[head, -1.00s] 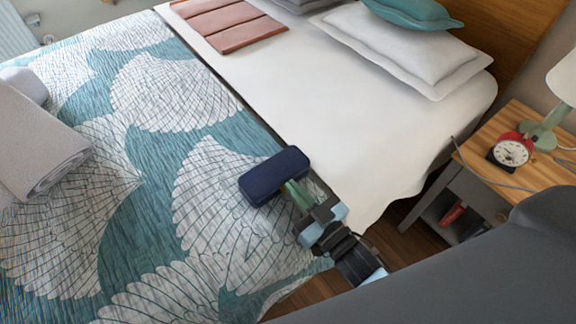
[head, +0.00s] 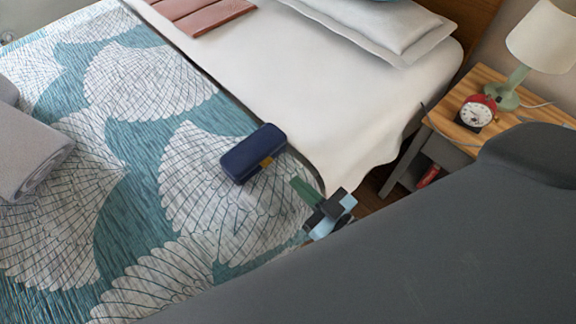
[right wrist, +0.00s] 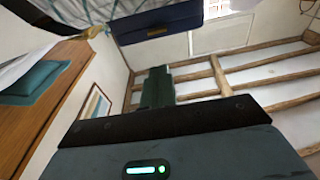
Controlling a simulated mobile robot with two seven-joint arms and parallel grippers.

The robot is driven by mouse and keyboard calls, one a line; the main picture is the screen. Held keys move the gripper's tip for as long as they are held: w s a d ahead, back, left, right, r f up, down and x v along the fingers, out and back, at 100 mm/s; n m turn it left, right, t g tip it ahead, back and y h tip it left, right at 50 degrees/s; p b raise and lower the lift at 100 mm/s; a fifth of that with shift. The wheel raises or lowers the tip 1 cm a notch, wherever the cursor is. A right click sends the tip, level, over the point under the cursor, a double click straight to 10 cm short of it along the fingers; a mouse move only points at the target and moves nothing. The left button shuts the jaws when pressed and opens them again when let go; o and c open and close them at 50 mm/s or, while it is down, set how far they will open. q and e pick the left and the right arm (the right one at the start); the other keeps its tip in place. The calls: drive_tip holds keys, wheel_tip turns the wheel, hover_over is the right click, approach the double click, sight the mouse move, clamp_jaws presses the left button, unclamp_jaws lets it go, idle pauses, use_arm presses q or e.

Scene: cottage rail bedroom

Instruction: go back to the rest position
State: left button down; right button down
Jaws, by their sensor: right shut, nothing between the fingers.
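My right gripper (head: 302,188) is beside the bed's edge, its green fingers shut together and empty. It points up and left toward a dark blue case (head: 250,153) with a gold clasp, with a gap between them. The case lies on the patterned bedspread. In the right wrist view the shut fingers (right wrist: 157,88) show in the middle, and the case (right wrist: 155,22) is at the top, clear of them. My left gripper is not in view.
The teal and white bedspread (head: 135,190) covers the bed's near part. A rolled grey towel (head: 30,155) lies at left. At right stands a nightstand (head: 462,132) with a red alarm clock (head: 476,113) and a lamp (head: 545,36). My grey arm fills the lower right.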

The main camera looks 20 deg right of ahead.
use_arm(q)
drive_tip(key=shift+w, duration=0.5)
use_arm(e)
drive_tip(key=shift+s+d+f, duration=0.2)
drive_tip(key=shift+s+d, duration=0.05)
drive_tip(key=shift+s, duration=0.4)
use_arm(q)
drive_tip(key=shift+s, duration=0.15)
